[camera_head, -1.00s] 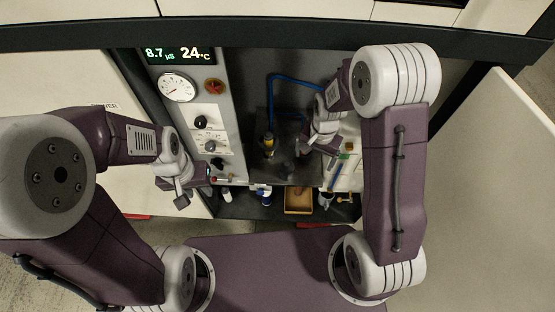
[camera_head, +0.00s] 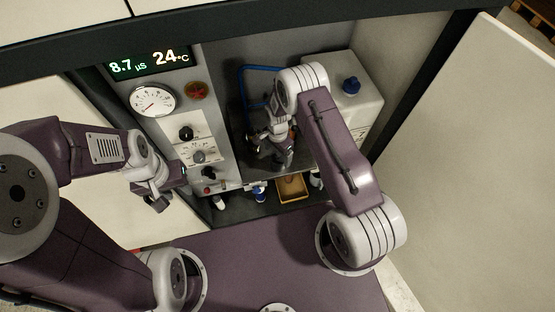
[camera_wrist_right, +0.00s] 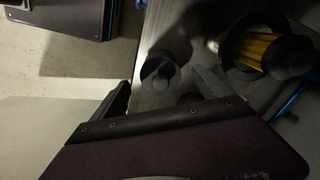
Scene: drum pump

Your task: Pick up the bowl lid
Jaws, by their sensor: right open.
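A small dark round piece with a raised knob (camera_wrist_right: 160,72), which looks like the bowl lid, sits on a grey surface in the right wrist view. I cannot be sure it is the lid. My right gripper (camera_wrist_right: 163,82) is open, with its fingertips either side of this piece in the picture; contact is not clear. In the head view my right gripper (camera_head: 264,150) is over the dark recess of the cabinet and covers what lies under it. My left gripper (camera_head: 163,194) hangs in front of the control panel, apart from everything; its jaws are too small to read.
A yellow cylinder in a dark ring (camera_wrist_right: 258,50) stands close by in the right wrist view. A gauge panel (camera_head: 165,122) is at left, a white box with a blue knob (camera_head: 365,101) at right. A tan tray (camera_head: 291,188) and small bottles line the lower shelf.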

